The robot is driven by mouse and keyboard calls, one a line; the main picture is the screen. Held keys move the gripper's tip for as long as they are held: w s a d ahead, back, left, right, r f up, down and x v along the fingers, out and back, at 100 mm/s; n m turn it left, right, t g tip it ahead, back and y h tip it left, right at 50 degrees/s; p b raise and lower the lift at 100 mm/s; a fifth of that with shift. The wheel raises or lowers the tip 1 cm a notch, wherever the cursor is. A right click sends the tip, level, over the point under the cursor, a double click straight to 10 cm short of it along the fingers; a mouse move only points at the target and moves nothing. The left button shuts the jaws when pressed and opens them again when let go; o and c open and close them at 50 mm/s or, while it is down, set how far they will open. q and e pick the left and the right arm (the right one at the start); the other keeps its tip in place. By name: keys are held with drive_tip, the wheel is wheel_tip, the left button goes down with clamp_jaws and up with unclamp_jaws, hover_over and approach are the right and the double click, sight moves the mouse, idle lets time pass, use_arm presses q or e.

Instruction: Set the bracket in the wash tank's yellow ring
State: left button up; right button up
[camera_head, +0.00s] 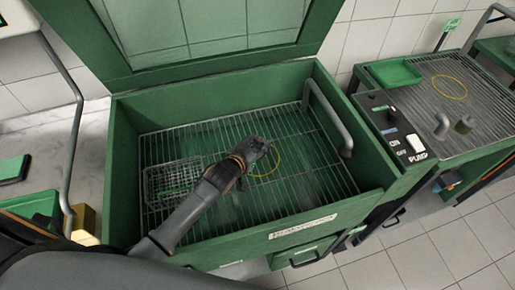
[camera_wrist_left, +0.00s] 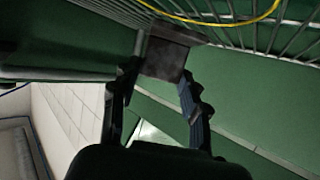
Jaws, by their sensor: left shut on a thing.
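The wash tank (camera_head: 232,239) is a green open box with a wire grid floor. The yellow ring (camera_head: 279,158) lies on the grid right of the tank's middle, and part of it also shows in the left wrist view (camera_wrist_left: 240,22). My left gripper (camera_head: 247,155) reaches into the tank at the ring's left edge. It is shut on the bracket (camera_wrist_left: 166,58), a dark block between its fingertips in the left wrist view. In the head view the bracket is hard to tell from the dark gripper. My right gripper is not in view.
A wire basket (camera_head: 165,180) sits on the grid left of my gripper. A grey pipe (camera_head: 328,117) bends over the tank's right side. The raised green lid (camera_head: 200,70) stands behind. At right, a pump panel (camera_head: 402,132) adjoins another grid surface with its own yellow ring (camera_head: 449,97).

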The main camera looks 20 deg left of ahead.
sight(259, 148)
use_arm(q)
drive_tip(key=shift+w+f, duration=0.2)
drive_tip(key=shift+w+a+f, duration=0.1)
drive_tip(key=shift+w+f, duration=0.05)
drive_tip(key=shift+f, duration=1.55)
drive_tip(key=o, duration=0.9)
drive_tip(key=shift+f, duration=0.15)
drive_tip(key=o, duration=0.4)
drive_tip(key=shift+s, duration=0.2)
drive_tip(key=v, duration=1.2)
drive_tip(key=shift+w+r, duration=0.15)
drive_tip(key=shift+r, duration=0.1)
